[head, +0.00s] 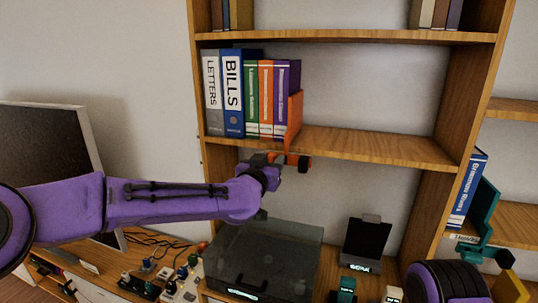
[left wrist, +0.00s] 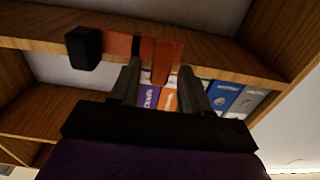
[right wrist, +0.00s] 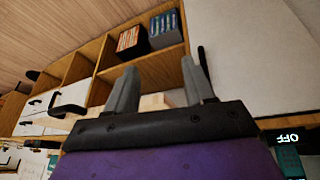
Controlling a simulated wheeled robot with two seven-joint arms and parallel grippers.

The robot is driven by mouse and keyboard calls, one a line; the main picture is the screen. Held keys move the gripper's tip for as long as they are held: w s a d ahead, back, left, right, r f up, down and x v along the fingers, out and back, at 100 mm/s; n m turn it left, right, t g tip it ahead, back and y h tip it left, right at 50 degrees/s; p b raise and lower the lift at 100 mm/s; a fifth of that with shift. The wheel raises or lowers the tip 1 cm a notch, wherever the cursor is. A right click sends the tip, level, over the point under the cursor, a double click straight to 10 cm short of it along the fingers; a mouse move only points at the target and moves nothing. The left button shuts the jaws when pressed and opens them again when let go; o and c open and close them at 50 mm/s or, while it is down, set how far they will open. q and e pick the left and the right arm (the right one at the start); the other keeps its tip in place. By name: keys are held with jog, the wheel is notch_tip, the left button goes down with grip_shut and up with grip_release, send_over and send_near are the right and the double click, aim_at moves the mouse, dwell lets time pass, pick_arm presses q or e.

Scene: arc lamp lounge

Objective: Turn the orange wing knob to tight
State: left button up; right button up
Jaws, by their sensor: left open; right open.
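An orange bookend clamp (head: 295,115) stands against the right end of the row of binders on the middle shelf. Its orange lower part reaches under the shelf edge, with a black block (head: 304,165) at its right; the block also shows in the left wrist view (left wrist: 83,48). My left gripper (head: 276,168) is just under the shelf edge at this part. In the left wrist view its open fingers (left wrist: 160,80) lie either side of an upright orange piece (left wrist: 163,58), seemingly the wing knob; I cannot tell if they touch it. My right gripper (right wrist: 160,85) is open and empty.
Binders (head: 232,92) stand left of the clamp; the shelf (head: 370,145) to its right is bare. Below are a dark box (head: 265,262) and a black stand (head: 365,245). A screen (head: 50,150) is at left. The right wrist view shows a low shelf with books (right wrist: 163,30).

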pick_arm(q)
jog(key=shift+w, duration=0.15)
grip_shut()
jog(key=shift+n, duration=0.4)
jog(key=n+b, duration=0.2)
jog(key=n, duration=0.3)
jog(key=n+b, duration=0.3)
jog(key=n, duration=0.3)
jog(key=a+f+n+b, duration=0.1)
jog(key=n+b, duration=0.2)
jog(key=n, duration=0.3)
jog(key=shift+w+a, duration=0.1)
jog(key=shift+r, duration=0.1)
